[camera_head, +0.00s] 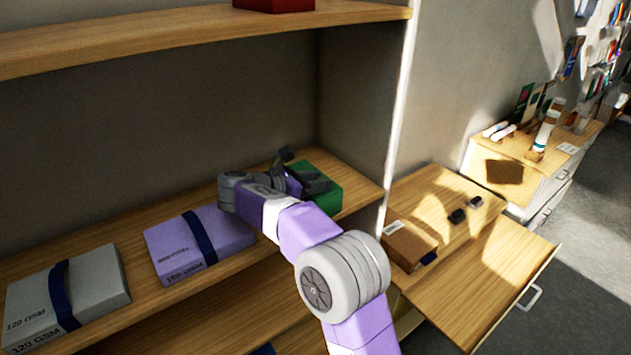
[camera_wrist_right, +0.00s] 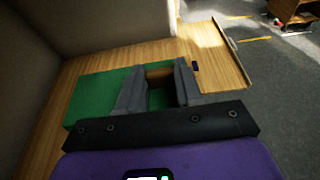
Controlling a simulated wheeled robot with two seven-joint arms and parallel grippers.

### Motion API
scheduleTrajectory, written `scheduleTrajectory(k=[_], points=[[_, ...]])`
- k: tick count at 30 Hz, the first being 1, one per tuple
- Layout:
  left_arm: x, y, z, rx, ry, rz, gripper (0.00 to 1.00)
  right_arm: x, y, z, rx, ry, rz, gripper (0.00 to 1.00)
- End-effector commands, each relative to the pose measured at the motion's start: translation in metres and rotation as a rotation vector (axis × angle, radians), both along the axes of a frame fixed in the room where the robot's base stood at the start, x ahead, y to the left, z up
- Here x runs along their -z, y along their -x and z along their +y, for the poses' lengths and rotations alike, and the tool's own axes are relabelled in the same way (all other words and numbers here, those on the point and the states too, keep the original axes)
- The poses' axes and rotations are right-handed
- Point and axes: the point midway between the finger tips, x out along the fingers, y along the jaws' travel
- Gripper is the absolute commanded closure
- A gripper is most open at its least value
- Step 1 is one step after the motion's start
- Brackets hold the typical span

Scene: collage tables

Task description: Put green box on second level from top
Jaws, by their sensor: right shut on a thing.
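The green box (camera_head: 327,187) is at the right end of a wooden shelf board (camera_head: 352,186) in the head view, partly covered by my right gripper (camera_head: 303,172). In the right wrist view the green box (camera_wrist_right: 98,95) lies under the gripper, and the right gripper (camera_wrist_right: 160,85) has its fingers on it. My right gripper is shut on the green box. Whether the box rests on the board or is just above it I cannot tell. Another board (camera_head: 150,32) is above, with a red box (camera_head: 273,4) on it. My left gripper is not in view.
A purple box (camera_head: 205,240) and a grey box (camera_head: 65,295) with blue bands lie left on the same board. The cabinet's side wall (camera_head: 400,110) is close on the right. Beyond it, a brown box (camera_head: 408,243) sits on a wooden surface (camera_head: 445,205). Another board (camera_head: 225,325) is below.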

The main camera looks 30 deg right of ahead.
Motion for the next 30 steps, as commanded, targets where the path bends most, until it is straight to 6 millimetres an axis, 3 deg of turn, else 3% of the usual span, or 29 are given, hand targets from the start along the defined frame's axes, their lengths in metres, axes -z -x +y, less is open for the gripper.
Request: scheduleTrajectory(k=[3,4,8,20,30], points=[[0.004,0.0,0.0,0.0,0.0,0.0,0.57,0.003,0.0,0.0,0.0,0.0,-0.001,1.0],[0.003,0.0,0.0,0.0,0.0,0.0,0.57,0.002,0.0,0.0,0.0,0.0,0.0,0.61],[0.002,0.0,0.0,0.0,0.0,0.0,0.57,0.001,0.0,0.0,0.0,0.0,0.0,0.41],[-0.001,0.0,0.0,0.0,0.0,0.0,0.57,-0.002,0.0,0.003,-0.002,0.0,-0.001,0.4],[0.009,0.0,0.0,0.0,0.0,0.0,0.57,-0.02,0.004,0.069,-0.003,0.0,0.0,0.4]])
